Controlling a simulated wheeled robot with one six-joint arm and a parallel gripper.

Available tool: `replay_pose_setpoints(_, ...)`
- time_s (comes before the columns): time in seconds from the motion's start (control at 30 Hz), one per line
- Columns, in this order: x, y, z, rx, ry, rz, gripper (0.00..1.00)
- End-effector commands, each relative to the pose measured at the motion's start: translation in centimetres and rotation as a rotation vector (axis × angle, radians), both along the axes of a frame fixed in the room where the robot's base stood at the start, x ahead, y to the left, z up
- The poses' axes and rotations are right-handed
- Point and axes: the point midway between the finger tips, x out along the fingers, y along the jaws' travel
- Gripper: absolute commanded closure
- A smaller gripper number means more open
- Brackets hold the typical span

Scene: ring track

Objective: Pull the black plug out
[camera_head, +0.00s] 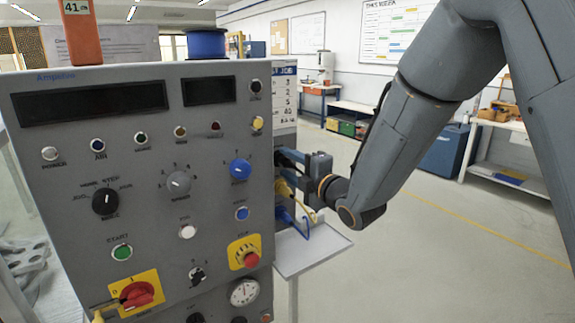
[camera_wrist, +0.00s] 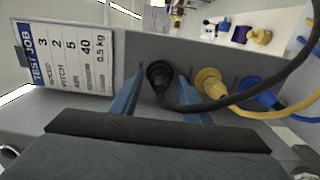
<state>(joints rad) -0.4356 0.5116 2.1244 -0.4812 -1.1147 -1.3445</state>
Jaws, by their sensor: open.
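The black plug (camera_wrist: 158,73) sits in the side face of the grey machine cabinet (camera_head: 75,145). A black cable (camera_wrist: 232,101) runs from it to the right and curves up. In the wrist view my gripper (camera_wrist: 160,82) is open, with one blue finger on each side of the black plug. The plug shows between the fingertips with a gap on both sides. I cannot tell how deep the fingers reach along it. In the head view the cabinet's edge hides the fingertips and the black plug is not clear.
A yellow plug (camera_wrist: 208,80) sits just right of the right finger, with a blue plug (camera_wrist: 252,90) beyond it. Their cables hang close by. A test job card (camera_wrist: 70,58) is on the same face. A small grey shelf (camera_head: 318,250) juts out below my gripper.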

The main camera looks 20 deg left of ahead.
Motion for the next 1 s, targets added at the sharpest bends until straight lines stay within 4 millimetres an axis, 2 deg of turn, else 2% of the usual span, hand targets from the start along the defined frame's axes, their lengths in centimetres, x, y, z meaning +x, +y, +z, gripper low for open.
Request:
replay_pose_setpoints(0.03, 0.0, 0.0, 0.0, 0.0, 0.0, 0.0, 0.58)
replay_pose_setpoints(0.2, 0.0, 0.0, 0.0, 0.0, 0.0, 0.0, 0.86)
replay_pose_setpoints(0.3, 0.0, 0.0, 0.0, 0.0, 0.0, 0.0, 1.0)
replay_pose_setpoints(1.0, -1.2, -1.4, 0.1, 0.0, -0.001, 0.0, 1.0)
